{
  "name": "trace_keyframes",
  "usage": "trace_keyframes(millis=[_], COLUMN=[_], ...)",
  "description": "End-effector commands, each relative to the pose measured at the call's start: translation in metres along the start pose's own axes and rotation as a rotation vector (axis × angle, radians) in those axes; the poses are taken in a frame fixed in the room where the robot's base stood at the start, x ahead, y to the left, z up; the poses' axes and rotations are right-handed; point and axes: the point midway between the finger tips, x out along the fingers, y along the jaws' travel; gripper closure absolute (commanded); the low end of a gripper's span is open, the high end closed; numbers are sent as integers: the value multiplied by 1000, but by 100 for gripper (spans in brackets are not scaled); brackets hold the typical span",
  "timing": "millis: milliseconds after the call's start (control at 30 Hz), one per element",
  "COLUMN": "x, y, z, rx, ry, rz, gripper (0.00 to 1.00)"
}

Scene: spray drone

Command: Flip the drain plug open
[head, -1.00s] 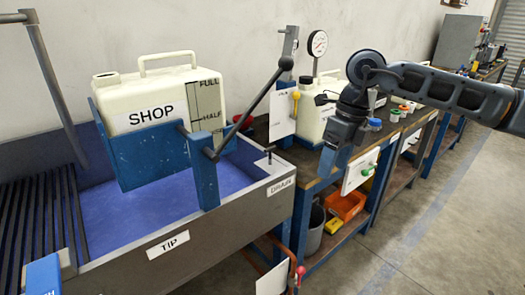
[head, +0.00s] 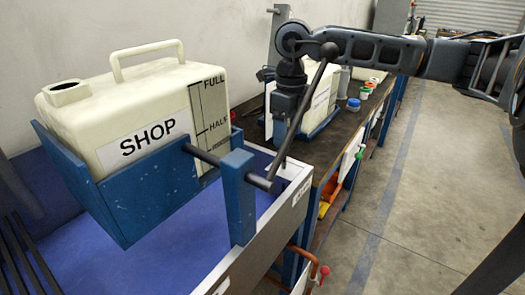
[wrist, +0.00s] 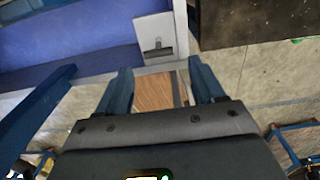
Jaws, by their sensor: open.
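In the wrist view, the drain plug (wrist: 158,50) is a small dark T-shaped piece on a light grey plate (wrist: 152,26) at the blue tray's corner. It lies ahead of my gripper (wrist: 161,82), whose two blue fingers are apart with nothing between them. The fingers do not touch the plug. In the head view, my gripper (head: 279,132) points down over the tray's far right corner, partly behind the black tipping lever. A DRAIN label (head: 301,192) is on the tray's outer wall. The plug is hard to make out in the head view.
A cream SHOP jug (head: 135,110) sits in a blue tipping cradle (head: 150,195) over the tray (head: 225,270). The black lever (head: 302,112) rises close beside my gripper. Another cream container and several small jars (head: 353,104) stand on the bench behind. The floor at right is clear.

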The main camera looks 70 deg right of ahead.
Motion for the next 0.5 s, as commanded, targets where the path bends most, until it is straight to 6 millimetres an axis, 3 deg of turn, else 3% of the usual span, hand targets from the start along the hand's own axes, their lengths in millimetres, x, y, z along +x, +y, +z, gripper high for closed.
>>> trace_keyframes(millis=[167, 500], x=[9, 58], y=[0, 1], z=[0, 0], rx=[1, 2], ry=[0, 0], rz=[2, 4], gripper=[32, 32])
